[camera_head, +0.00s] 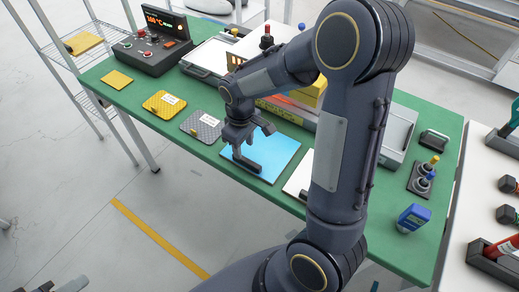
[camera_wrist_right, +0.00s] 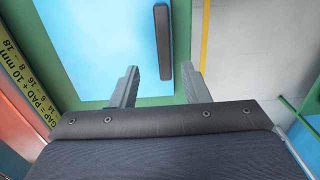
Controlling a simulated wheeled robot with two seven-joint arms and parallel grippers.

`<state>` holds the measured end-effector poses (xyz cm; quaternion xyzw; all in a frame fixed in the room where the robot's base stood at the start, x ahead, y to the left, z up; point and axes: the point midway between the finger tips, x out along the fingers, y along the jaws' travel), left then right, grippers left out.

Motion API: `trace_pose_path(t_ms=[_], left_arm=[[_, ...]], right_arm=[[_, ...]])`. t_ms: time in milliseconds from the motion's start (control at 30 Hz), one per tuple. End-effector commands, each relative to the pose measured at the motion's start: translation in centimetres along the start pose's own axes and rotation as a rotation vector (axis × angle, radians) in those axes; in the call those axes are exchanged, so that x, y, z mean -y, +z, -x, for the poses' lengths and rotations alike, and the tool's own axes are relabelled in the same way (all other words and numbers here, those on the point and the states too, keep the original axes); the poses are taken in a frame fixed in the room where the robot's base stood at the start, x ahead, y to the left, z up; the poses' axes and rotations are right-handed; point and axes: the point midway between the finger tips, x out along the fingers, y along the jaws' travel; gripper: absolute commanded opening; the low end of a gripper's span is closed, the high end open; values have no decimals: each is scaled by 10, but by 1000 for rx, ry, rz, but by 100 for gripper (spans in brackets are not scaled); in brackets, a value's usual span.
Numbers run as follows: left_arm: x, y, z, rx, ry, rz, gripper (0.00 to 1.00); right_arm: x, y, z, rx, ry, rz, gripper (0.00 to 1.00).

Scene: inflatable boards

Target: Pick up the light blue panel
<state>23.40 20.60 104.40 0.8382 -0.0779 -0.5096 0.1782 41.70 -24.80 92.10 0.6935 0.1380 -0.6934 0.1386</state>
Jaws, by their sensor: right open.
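The light blue panel (camera_head: 282,148) lies flat on the green table (camera_head: 185,158) at its front edge. A dark bar-shaped handle (camera_wrist_right: 162,35) is on the panel (camera_wrist_right: 105,40) near one edge. My right gripper (camera_head: 253,143) is over the panel, pointing down at the handle. In the wrist view my right gripper (camera_wrist_right: 160,68) is open and empty, with its fingers on either side of the handle's near end. Whether they touch it cannot be told. Dark grey parts at the bottom left edge of the head view may be my left gripper (camera_head: 62,287), mostly cut off.
A grey textured pad (camera_head: 202,125) and yellow pads (camera_head: 165,103) lie left of the panel. A white panel (camera_head: 297,182) lies right of it, partly behind my arm. Yellow boxes and a grey tray (camera_head: 398,135) stand behind. A blue device (camera_head: 413,218) stands at the right.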

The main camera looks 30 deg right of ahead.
Motion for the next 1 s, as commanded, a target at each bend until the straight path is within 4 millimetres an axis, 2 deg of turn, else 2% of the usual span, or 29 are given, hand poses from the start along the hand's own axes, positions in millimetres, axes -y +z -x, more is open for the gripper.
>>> trace_pose_path(t_ms=[300,600,900,1000], left_arm=[[-2,-3,5,0,0,0,36],[-2,-3,5,0,0,0,36],[-2,-3,5,0,0,0,36],[-2,-3,5,0,0,0,36]], right_arm=[[5,1,-44,3,-1,-1,42],[5,1,-48,0,-1,-1,42],[5,1,-48,0,-1,-1,3],[5,1,-48,0,-1,-1,0]])
